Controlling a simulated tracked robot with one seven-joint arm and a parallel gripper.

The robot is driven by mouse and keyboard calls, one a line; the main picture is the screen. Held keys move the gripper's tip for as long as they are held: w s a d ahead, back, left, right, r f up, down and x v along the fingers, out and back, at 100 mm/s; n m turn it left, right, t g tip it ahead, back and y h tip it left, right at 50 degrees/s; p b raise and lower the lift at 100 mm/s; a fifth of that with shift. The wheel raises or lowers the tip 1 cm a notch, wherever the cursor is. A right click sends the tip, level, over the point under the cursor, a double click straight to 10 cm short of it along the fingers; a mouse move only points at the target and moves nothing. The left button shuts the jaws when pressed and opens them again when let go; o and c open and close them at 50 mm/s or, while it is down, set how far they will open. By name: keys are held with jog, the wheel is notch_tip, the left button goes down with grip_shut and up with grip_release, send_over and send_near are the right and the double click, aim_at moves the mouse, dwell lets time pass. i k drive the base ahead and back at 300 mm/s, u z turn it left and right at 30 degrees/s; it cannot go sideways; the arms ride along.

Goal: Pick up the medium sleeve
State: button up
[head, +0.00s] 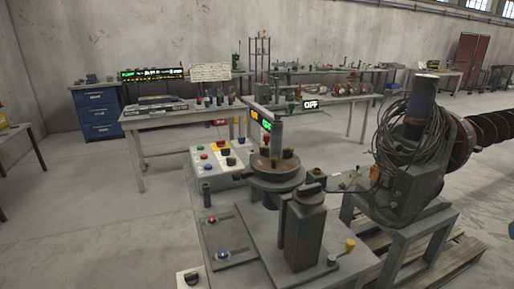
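I cannot tell for sure which part is the medium sleeve. A tall grey cylinder (277,136) stands upright on the round turntable (262,180) of the positioner. Shorter brownish pieces, one at the left (257,151) and one at the right (288,154), stand beside it on the same turntable. A small dark cylinder (206,194) stands upright by the left edge of the positioner bench. My gripper is not in this view.
A button panel (222,158) stands behind the turntable, and a dark block-shaped housing (305,228) stands in front. A cabled drive unit (405,150) with an auger (490,128) fills the right, over a pallet (455,262). Workbenches (165,119) line the back.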

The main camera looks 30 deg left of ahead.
aim_at(277, 126)
jog(key=z, duration=0.55)
jog(key=i, duration=0.1)
jog(key=u, duration=2.2)
jog(key=i, duration=0.5)
jog(key=z, duration=0.15)
jog(key=k, duration=0.6)
jog(key=u, duration=0.2)
jog(key=i, duration=0.6)
jog(key=z, duration=0.1)
